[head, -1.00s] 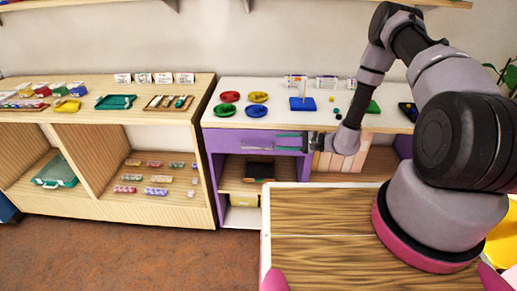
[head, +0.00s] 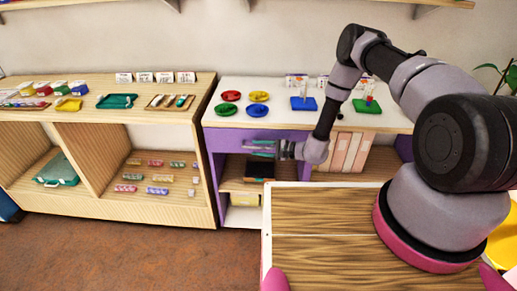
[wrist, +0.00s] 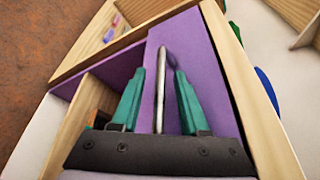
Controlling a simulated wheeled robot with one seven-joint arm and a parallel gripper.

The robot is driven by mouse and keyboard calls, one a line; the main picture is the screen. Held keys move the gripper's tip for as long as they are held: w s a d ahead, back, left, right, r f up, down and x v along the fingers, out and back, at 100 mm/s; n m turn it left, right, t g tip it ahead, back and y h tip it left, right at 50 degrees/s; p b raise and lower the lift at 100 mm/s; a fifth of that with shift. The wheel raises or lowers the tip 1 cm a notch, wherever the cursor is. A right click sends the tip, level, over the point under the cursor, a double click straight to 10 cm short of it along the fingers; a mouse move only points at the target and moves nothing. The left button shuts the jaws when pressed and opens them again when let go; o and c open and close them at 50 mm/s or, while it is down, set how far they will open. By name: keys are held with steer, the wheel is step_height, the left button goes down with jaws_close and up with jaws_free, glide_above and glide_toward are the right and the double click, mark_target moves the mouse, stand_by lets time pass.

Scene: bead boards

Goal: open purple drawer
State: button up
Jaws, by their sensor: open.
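The purple drawer (head: 225,141) is the wide front under the white top of the right-hand unit, and it looks shut. Its purple face (wrist: 198,50) fills the middle of the wrist view. A long metallic handle bar (wrist: 161,85) runs along that face. My gripper (head: 250,147) is in front of the drawer in the head view and hides part of it. In the wrist view my gripper (wrist: 158,72) is open, with one green finger on each side of the bar. The bar appears between the fingers; I cannot tell whether they touch it.
The open shelves below the drawer hold a dark box (head: 260,169) and a yellow item (head: 245,199). Colored dishes (head: 257,110) and a blue board (head: 303,104) stand on the white top. A wooden unit (head: 100,205) stands to the left. A wood-grained surface (head: 320,225) is in front.

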steer(key=shift+a, duration=0.15)
jaws_close()
stand_by(1.4)
